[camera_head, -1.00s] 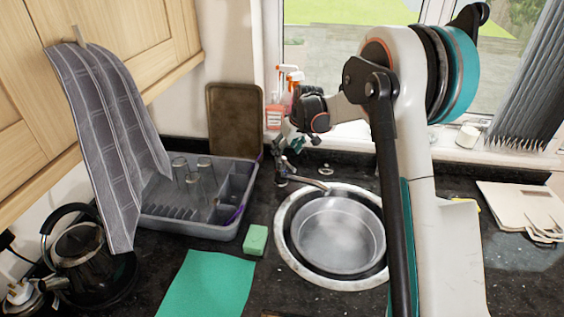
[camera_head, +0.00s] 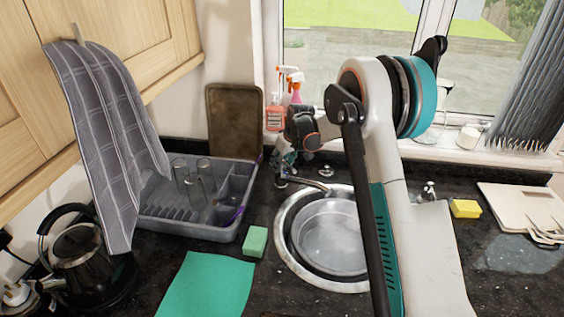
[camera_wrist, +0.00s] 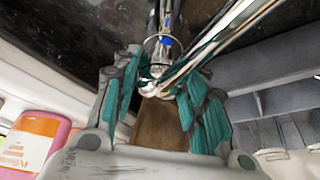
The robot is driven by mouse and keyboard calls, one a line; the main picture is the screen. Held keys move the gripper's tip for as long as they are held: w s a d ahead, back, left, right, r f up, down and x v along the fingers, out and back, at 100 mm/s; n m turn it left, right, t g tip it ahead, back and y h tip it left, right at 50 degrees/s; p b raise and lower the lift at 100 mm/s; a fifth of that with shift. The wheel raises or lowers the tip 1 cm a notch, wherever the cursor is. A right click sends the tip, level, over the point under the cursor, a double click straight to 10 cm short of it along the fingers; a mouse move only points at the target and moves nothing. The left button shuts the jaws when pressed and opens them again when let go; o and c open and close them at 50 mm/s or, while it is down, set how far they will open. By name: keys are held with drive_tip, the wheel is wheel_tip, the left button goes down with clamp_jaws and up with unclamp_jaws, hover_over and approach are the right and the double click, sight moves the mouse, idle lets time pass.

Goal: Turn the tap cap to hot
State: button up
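The chrome tap stands behind the sink; its spout (camera_head: 311,184) shows in the head view, while its top is mostly hidden by my gripper (camera_head: 284,164). In the wrist view the tap (camera_wrist: 165,68) lies between the fingertips of my gripper (camera_wrist: 160,82), with a small blue mark on its cap (camera_wrist: 166,42). The teal-padded fingers are spread on either side of the tap's end. I see gaps beside it and cannot tell if either finger touches it. No hot mark is clear.
The grey dish rack (camera_head: 190,231) with glasses is left of the tap. A brown tray (camera_head: 232,118) and spray bottles (camera_head: 273,113) stand behind. A yellow sponge (camera_head: 465,208) lies right of my arm.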

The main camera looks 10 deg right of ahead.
clamp_jaws()
drive_tip(key=m+h+b, duration=0.1)
drive_tip(key=m, duration=0.1)
drive_tip(key=shift+a+m, duration=0.15)
drive_tip(key=shift+m, duration=0.25)
drive_tip(key=m+h, duration=0.1)
drive_tip(key=m, duration=0.2)
drive_tip(key=shift+a+m+h+b, duration=0.1)
drive_tip(key=shift+m+h+b, duration=0.2)
drive_tip(key=shift+b, duration=0.1)
drive_tip(key=m, duration=0.2)
drive_tip(key=m+h, duration=0.1)
drive_tip(key=m, duration=0.1)
drive_tip(key=shift+a+m+h+b, duration=0.15)
drive_tip(key=shift+m+h+b, duration=0.15)
drive_tip(key=shift+b, duration=0.05)
drive_tip(key=m, duration=0.2)
drive_tip(key=m+g+h, duration=0.1)
drive_tip(key=m, duration=0.1)
drive_tip(key=shift+w+m+g, duration=0.1)
drive_tip(key=shift+m+g, duration=0.2)
